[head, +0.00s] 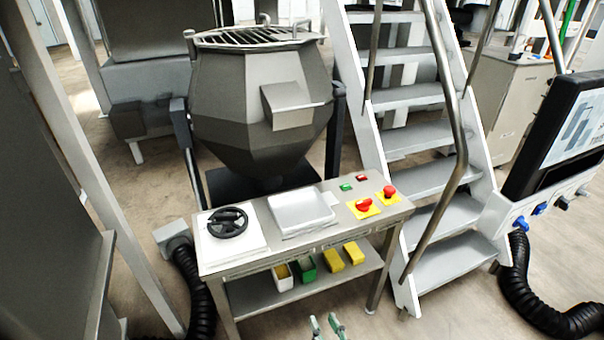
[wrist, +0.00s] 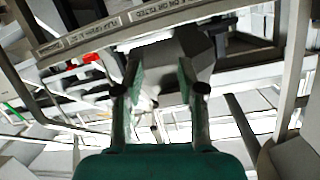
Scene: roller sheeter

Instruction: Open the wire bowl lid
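The wire bowl lid (head: 255,37) is a round metal grille on top of the large grey faceted bowl (head: 225,100) in the head view. It lies flat across the bowl's mouth, with metal handles standing up at its rim. My gripper (head: 326,327) shows at the bottom edge of the head view, well below and in front of the bowl. Its two green-padded fingers are apart with nothing between them. In the wrist view my gripper (wrist: 160,85) is also open, and a grey faceted body shows beyond it. I cannot make out the lid in the wrist view.
A steel control table (head: 335,222) with a black handwheel (head: 228,222) and red buttons stands between my gripper and the bowl. Grey stairs (head: 410,140) with a handrail are to the right. A screen panel (head: 565,130) is at far right. A white post (head: 100,170) stands left.

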